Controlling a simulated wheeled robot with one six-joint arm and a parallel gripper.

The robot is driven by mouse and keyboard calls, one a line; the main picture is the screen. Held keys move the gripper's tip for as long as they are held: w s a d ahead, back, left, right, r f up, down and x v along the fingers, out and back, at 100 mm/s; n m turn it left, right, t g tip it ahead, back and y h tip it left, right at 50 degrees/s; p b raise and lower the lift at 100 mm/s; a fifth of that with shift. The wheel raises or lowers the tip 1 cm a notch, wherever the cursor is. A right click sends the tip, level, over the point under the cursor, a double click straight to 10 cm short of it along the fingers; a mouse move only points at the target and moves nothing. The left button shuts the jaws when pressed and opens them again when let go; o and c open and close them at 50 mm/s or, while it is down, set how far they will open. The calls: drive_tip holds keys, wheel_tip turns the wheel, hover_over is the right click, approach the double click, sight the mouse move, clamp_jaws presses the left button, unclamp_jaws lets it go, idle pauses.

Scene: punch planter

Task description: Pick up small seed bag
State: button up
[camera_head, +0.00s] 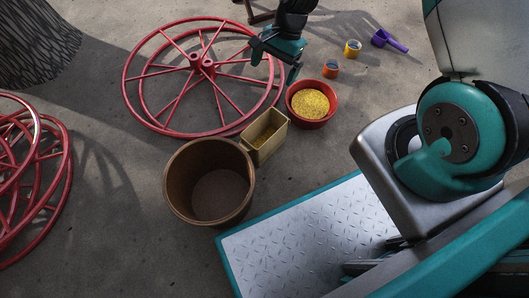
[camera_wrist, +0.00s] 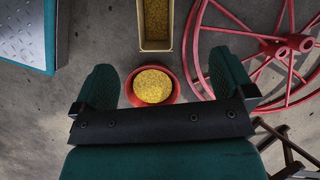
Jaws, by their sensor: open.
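A tan, open-topped, box-shaped container (camera_head: 261,152) with yellow grains in it stands on the floor and looks most like the seed bag. It also shows at the top of the wrist view (camera_wrist: 156,45). A red bowl (camera_head: 309,122) full of yellow grains stands to its right, and shows in the wrist view (camera_wrist: 153,87). My gripper (camera_head: 276,64) is open and empty, above the floor over the right side of the red wheel. In the wrist view its fingers (camera_wrist: 163,82) frame the bowl, which lies below them.
A brown pot (camera_head: 178,190) touches or nearly touches the tan container. A red spoked wheel (camera_head: 150,75) lies behind. More red wheels (camera_head: 45,190) are at left.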

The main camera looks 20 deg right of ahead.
drive_tip(key=s+a+f+m+b, duration=0.1)
drive_tip(key=a+f+b, duration=0.1)
drive_tip(key=f+b, duration=0.5)
drive_tip(key=s+a+f+m+b, duration=0.1)
drive_tip(key=f+b, duration=0.7)
drive_tip(key=f, duration=1.1)
drive_tip(key=shift+s+a, duration=0.35)
drive_tip(key=shift+a, duration=0.35)
drive_tip(key=shift+r, duration=0.1)
drive_tip(key=shift+f, duration=0.25)
drive_tip(key=shift+c, duration=0.5)
drive_tip(key=c, duration=1.4)
drive_tip(key=shift+c, duration=0.4)
drive_tip(key=shift+r, duration=0.2)
